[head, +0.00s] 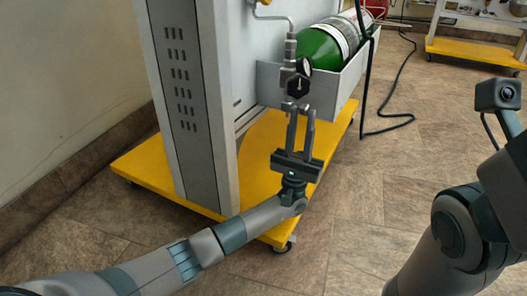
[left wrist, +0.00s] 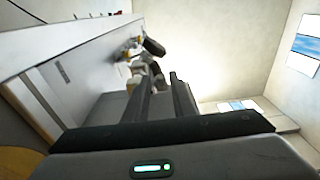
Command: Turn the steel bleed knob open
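A steel pipe and valve fitting (head: 289,52) runs down the front of the white cabinet, with a small round gauge (head: 304,66) at its right. A dark, many-sided knob (head: 298,86) with a pale mark sits at its lower end. I cannot make out a separate steel bleed knob; the fitting also shows, small and blurred, in the left wrist view (left wrist: 138,68). My left gripper (head: 298,107) points up at the dark knob from just below, fingers apart with a gap between them. Nothing shows between the fingers. My right gripper is outside the view.
A green cylinder (head: 321,47) lies in a grey tray (head: 335,89) right of the fitting. The cabinet (head: 183,95) stands on a yellow wheeled base (head: 150,165). A dark hose (head: 369,85) hangs beside the tray and trails over the floor.

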